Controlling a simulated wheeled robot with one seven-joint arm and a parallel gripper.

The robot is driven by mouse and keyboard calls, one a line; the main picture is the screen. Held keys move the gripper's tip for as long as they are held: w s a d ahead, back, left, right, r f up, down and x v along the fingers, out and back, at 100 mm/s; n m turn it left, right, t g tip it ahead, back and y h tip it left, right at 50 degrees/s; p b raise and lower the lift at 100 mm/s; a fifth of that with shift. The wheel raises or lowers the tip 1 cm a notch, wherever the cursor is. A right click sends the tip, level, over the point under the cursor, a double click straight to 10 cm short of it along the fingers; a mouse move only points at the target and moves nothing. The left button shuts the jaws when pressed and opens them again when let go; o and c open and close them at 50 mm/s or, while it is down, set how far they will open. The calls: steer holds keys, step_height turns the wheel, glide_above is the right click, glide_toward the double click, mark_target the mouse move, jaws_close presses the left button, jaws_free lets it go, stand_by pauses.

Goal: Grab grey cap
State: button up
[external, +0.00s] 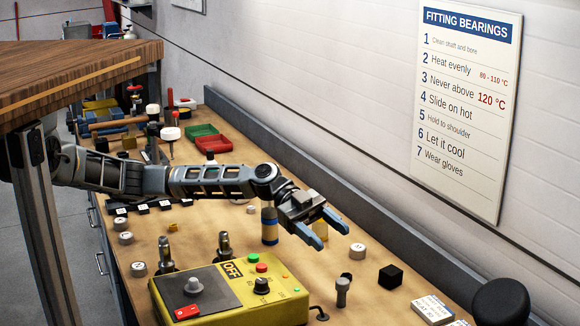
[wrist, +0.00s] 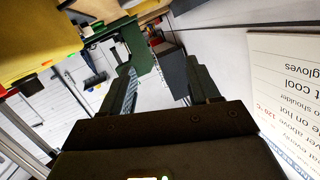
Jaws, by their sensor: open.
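My gripper (external: 322,228) is open and empty, held above the bench, with two blue-tipped fingers apart. In the wrist view its fingers (wrist: 163,88) stand apart with nothing between them. No single thing is clearly the grey cap. Small pale grey, round, cap-like pieces lie on the bench: one (external: 357,251) right of and below my gripper in the picture, and others (external: 138,269) (external: 125,237) at the left edge. A grey knobbed piece (external: 343,291) stands nearer the camera. I cannot tell any cap in the wrist view.
A yellow control box (external: 265,300) stands at the front. A blue-banded cylinder (external: 269,224) stands beside my gripper. Red and green trays (external: 214,144) lie farther back. A raised ledge (external: 400,240) runs along the wall.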

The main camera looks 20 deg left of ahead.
steer(key=n+y, duration=0.2)
glide_toward(343, 280)
steer(key=shift+s+d+f+t, duration=0.3)
steer(key=shift+s+d+f, duration=0.2)
steer(key=shift+s+d, duration=0.3)
steer(key=shift+s+d+f, duration=0.15)
steer(key=shift+f, duration=0.05)
steer(key=shift+x, duration=3.55)
steer(key=shift+r, duration=0.1)
steer(key=shift+s, duration=0.1)
steer(key=shift+c, duration=0.2)
steer(key=c, duration=1)
